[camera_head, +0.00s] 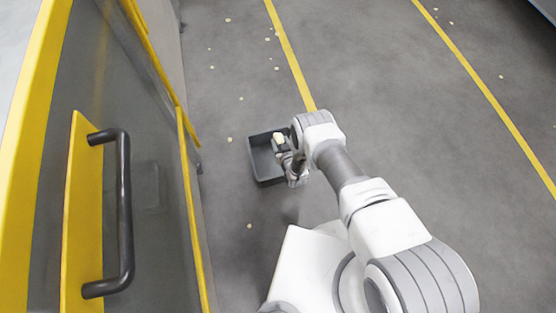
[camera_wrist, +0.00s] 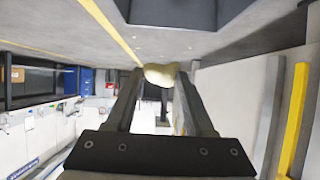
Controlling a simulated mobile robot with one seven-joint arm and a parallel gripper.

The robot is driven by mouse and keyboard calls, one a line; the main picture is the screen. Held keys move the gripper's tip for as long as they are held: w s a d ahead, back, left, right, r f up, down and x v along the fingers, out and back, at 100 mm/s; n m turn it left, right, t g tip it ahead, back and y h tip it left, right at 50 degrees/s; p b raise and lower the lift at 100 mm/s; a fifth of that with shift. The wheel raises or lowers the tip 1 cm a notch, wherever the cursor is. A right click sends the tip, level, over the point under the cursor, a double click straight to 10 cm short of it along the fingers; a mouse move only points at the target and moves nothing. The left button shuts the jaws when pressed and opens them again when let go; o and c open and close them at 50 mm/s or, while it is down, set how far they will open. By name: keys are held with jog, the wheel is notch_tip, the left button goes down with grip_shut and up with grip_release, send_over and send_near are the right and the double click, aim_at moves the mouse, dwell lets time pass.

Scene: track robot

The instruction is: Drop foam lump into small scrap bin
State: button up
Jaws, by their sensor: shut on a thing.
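The foam lump (camera_wrist: 161,75) is cream-coloured and sits between the fingertips of my gripper (camera_wrist: 158,84) in the wrist view. My gripper is shut on it. In the head view the pale lump (camera_head: 279,138) shows at the end of my arm, over the small scrap bin (camera_head: 262,168) as seen from above. The bin is a dark grey open box on the floor. Its right part is hidden by my arm. The wrist view shows a dark box-like shape (camera_wrist: 172,12) at the top, apart from the lump. How high the lump is above the bin, I cannot tell.
A grey panel with yellow edging (camera_head: 82,220) and a black handle (camera_head: 122,215) stands close on the left. Yellow lines (camera_head: 290,55) run along the grey floor. Several small pale bits (camera_head: 230,139) lie scattered. The floor right of the arm is clear.

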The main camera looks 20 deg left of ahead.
notch_tip(320, 180, down, 4)
jog(key=b, duration=0.3)
jog(key=shift+f, duration=0.25)
jog(key=o, duration=1.4)
jog(key=shift+c, duration=0.2)
jog(key=shift+r, duration=0.1)
